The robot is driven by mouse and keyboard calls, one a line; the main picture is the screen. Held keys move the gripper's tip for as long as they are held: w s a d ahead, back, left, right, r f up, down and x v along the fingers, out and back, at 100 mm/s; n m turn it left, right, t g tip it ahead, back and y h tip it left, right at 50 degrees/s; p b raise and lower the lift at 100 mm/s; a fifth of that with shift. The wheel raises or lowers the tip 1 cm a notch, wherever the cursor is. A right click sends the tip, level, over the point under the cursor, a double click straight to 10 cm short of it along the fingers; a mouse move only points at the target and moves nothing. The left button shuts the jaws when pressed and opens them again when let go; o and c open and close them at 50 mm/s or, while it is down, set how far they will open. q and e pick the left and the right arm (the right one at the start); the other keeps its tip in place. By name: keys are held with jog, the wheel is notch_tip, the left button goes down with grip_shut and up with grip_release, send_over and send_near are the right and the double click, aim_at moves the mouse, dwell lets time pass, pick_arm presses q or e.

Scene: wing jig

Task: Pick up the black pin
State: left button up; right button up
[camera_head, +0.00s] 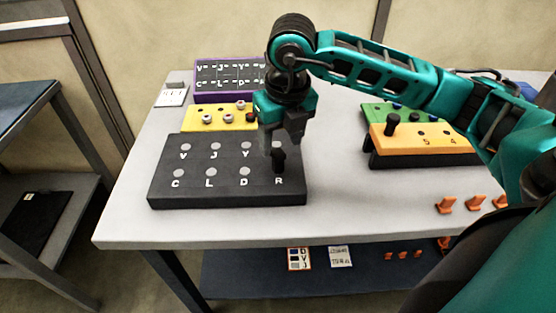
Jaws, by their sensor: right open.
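A black pin (279,160) stands upright in the dark grey letter board (225,195), above the letter R. My right gripper (279,140) points down directly over this pin, with its fingers at the pin's upper end. It is open, and I cannot tell whether the fingers touch the pin. Another black pin (391,123) stands at the left end of the orange block (430,143). My left gripper is not in view.
A yellow block (193,122) with several pegs and a purple-edged board (200,92) stand behind the letter board. A green block (373,110) is behind the orange one. Orange clips (446,205) lie at the right. The table's front middle is clear.

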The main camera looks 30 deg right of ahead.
aim_at(278, 152)
jog(key=f, duration=0.5)
jog(key=shift+w+a+f, duration=0.1)
jog(key=shift+w, duration=0.25)
jog(key=c, duration=1.1)
jog(key=shift+o, duration=0.2)
